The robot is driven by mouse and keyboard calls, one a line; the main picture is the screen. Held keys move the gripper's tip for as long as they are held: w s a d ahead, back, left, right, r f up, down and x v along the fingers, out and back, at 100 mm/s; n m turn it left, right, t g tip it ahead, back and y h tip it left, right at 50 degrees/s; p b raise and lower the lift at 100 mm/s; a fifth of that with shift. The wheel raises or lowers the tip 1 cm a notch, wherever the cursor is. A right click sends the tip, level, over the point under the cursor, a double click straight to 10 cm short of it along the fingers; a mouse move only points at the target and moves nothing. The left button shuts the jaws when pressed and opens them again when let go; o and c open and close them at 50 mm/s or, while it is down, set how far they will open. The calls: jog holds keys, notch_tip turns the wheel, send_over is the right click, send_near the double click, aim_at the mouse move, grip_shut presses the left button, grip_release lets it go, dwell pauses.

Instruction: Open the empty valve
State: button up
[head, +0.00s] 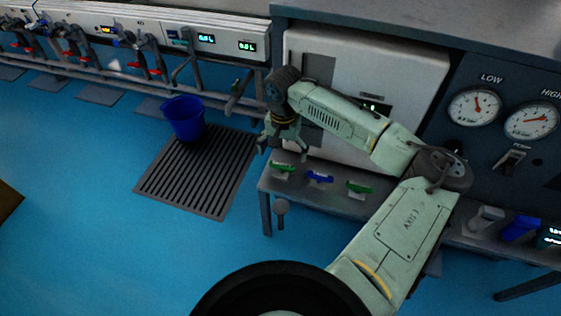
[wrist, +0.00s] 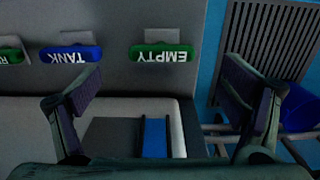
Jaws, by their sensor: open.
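The empty valve handle (wrist: 161,53) is green with the upside-down word EMPTY in the wrist view. In the head view it appears to be the leftmost green handle (head: 282,167) on the grey shelf. My gripper (head: 284,152) hangs just above it, pointing down. In the wrist view my open gripper (wrist: 165,92) has its two fingers spread wide with nothing between their tips. The handle lies ahead of the fingers, between them across the picture. I see no contact with it.
A blue TANK handle (wrist: 70,54) and another green handle (head: 359,187) sit beside it. A blue bucket (head: 185,118) stands on a floor grate (head: 200,172). A white panel box (head: 400,80) rises behind the shelf. Gauges (head: 474,107) are at right.

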aim_at(282, 164)
jog(key=shift+w+f, duration=0.1)
jog(key=shift+f, duration=2.7)
jog(key=shift+c, duration=0.4)
jog(key=c, duration=1.1)
